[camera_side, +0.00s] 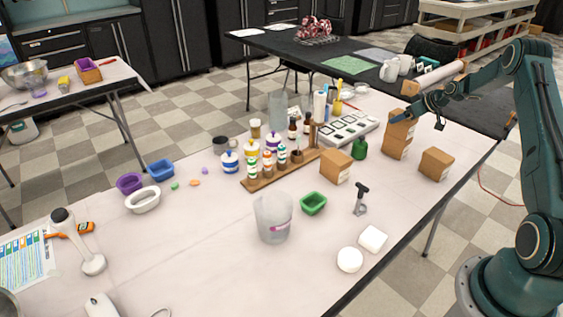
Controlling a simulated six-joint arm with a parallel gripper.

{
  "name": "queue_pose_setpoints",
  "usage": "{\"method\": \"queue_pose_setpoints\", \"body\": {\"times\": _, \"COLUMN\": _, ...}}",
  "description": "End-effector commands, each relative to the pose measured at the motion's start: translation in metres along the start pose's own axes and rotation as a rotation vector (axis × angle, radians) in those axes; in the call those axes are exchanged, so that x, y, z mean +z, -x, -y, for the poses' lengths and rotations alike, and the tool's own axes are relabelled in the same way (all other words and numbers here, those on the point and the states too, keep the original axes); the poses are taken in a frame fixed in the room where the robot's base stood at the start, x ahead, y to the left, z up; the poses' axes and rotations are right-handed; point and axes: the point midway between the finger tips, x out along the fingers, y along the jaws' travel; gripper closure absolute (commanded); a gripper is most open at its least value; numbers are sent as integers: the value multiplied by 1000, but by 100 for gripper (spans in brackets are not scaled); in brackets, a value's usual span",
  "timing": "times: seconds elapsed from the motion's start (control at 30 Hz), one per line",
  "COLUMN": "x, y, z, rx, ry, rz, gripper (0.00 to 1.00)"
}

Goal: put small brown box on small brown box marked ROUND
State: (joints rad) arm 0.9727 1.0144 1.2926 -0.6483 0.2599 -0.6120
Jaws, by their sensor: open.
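A small brown box (336,167) stands on the white table right of the bottle rack, with a pale label on its side. Another small brown box (436,164) stands near the table's right edge. A taller brown shape (398,137) stands behind and between them; I cannot tell if it is one box or two stacked. The labels are too small to read, so I cannot tell which box is marked ROUND. My gripper (431,115) is open, above the table beside the top right of the tall brown shape. I cannot tell whether they touch.
A frosted beaker (273,218), green dish (313,203) and black-handled tool (361,198) are nearer.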

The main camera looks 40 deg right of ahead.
Motion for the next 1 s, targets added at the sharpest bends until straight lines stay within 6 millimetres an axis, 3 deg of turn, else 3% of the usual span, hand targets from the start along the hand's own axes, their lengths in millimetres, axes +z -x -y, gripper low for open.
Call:
{"method": "queue_pose_setpoints", "body": {"times": 0.6, "x": 0, "y": 91, "z": -1, "rx": 3, "ry": -1, "rz": -1, "gripper": 22}}
{"method": "queue_pose_setpoints", "body": {"times": 1.0, "x": 0, "y": 105, "z": 0, "rx": 0, "ry": 0, "rz": -1, "gripper": 22}}
